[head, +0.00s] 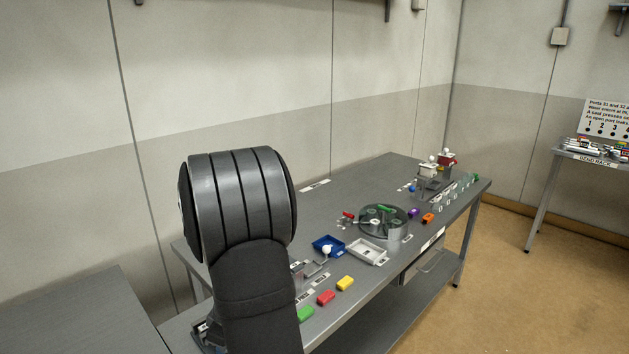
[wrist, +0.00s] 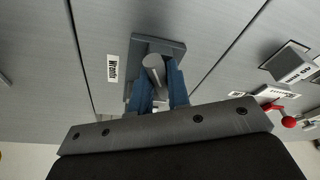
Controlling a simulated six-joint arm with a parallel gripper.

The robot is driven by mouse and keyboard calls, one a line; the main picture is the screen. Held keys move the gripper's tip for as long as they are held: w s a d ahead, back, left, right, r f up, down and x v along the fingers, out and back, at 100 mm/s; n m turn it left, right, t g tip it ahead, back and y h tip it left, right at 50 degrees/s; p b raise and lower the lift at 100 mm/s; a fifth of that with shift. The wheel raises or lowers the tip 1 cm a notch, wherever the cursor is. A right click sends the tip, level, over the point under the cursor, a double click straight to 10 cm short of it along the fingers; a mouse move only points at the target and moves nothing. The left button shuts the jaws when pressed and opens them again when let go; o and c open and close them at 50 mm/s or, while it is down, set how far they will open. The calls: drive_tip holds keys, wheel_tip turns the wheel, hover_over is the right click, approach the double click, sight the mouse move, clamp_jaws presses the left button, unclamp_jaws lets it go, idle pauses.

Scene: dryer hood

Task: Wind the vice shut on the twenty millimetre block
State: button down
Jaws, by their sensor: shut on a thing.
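In the wrist view my gripper (wrist: 159,88) has its blue fingers closed on a grey round-ended rod (wrist: 152,63). The rod stands at a dark grey square base (wrist: 172,46), beside a label (wrist: 112,68) that seems to read "Wrench". A grey block (wrist: 291,64) sits on a dark-edged pad at the right edge, with a label that I cannot read surely; I cannot tell if it is the twenty millimetre block. A red ball-ended handle (wrist: 288,121) shows below it. I cannot make out the vice surely. In the head view my arm hides my gripper.
A fixture (head: 432,183) stands at the far end.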

drive_tip(key=shift+s+f, duration=0.15)
drive_tip(key=shift+f, duration=0.05)
drive_tip(key=shift+m, duration=1.3)
drive_tip(key=shift+m+t+h, duration=0.3)
drive_tip(key=shift+m+t, duration=0.1)
drive_tip(key=shift+m, duration=0.8)
drive_tip(key=shift+m+t, duration=0.3)
drive_tip(key=shift+m, duration=0.9)
